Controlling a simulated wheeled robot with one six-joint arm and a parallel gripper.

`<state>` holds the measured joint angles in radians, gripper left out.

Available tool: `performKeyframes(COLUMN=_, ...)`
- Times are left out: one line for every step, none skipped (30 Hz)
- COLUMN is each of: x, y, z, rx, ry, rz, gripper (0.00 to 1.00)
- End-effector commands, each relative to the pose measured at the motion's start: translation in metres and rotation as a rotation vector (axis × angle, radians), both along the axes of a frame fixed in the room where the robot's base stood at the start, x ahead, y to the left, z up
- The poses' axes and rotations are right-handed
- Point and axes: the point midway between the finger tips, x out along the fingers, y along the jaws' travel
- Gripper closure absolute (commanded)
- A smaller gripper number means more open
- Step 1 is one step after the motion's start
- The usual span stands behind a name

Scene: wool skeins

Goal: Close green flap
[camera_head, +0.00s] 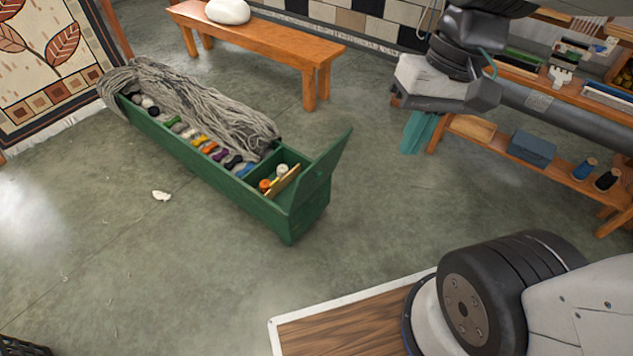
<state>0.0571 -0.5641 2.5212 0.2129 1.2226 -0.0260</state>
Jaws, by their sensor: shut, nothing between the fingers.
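A long green wooden box (190,160) lies on the floor left of centre. Its green flap (322,172) stands up at the right end, tilted and open, with its far corner pointing up and right. The end compartment beside the flap is uncovered and holds small orange and white items and a yellowish strip. My gripper (418,133) hangs at the upper right with its teal fingers pointing down, shut and empty. It is apart from the flap, up and to the right of it in the picture.
Grey wool (200,100) drapes over the box's far side, with several coloured skeins inside. An orange bench (270,40) stands behind. A wooden shelf (500,155) with spools is at the right. A white scrap (161,196) lies on open floor. A wooden board (345,325) is in front.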

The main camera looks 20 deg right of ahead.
Motion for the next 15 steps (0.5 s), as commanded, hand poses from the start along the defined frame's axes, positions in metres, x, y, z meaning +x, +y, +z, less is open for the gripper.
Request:
performKeyframes(x=0.013, y=0.008, z=-0.009, rx=0.067, ry=0.057, rz=-0.041, gripper=1.0)
performKeyframes(x=0.02, y=0.013, z=-0.013, rx=0.11, ry=0.085, rz=-0.066, gripper=1.0)
performKeyframes(x=0.03, y=0.02, z=-0.018, rx=0.166, ry=0.12, rz=-0.102, gripper=1.0)
performKeyframes(x=0.038, y=0.025, z=-0.022, rx=0.208, ry=0.146, rz=-0.131, gripper=1.0)
performKeyframes(x=0.046, y=0.029, z=-0.027, rx=0.249, ry=0.172, rz=-0.162, gripper=1.0)
performKeyframes(x=0.058, y=0.035, z=-0.033, rx=0.304, ry=0.204, rz=-0.203, gripper=1.0)
performKeyframes(x=0.067, y=0.038, z=-0.037, rx=0.344, ry=0.227, rz=-0.237, gripper=1.0)
performKeyframes(x=0.076, y=0.041, z=-0.042, rx=0.383, ry=0.25, rz=-0.271, gripper=1.0)
performKeyframes(x=0.088, y=0.045, z=-0.05, rx=0.436, ry=0.279, rz=-0.318, gripper=1.0)
performKeyframes(x=0.097, y=0.047, z=-0.055, rx=0.475, ry=0.3, rz=-0.355, gripper=1.0)
performKeyframes(x=0.107, y=0.049, z=-0.061, rx=0.513, ry=0.32, rz=-0.394, gripper=1.0)
performKeyframes(x=0.12, y=0.05, z=-0.07, rx=0.562, ry=0.345, rz=-0.447, gripper=1.0)
performKeyframes(x=0.13, y=0.05, z=-0.077, rx=0.599, ry=0.365, rz=-0.489, gripper=1.0)
performKeyframes(x=0.14, y=0.051, z=-0.084, rx=0.634, ry=0.382, rz=-0.531, gripper=1.0)
performKeyframes(x=0.153, y=0.05, z=-0.094, rx=0.681, ry=0.404, rz=-0.589, gripper=1.0)
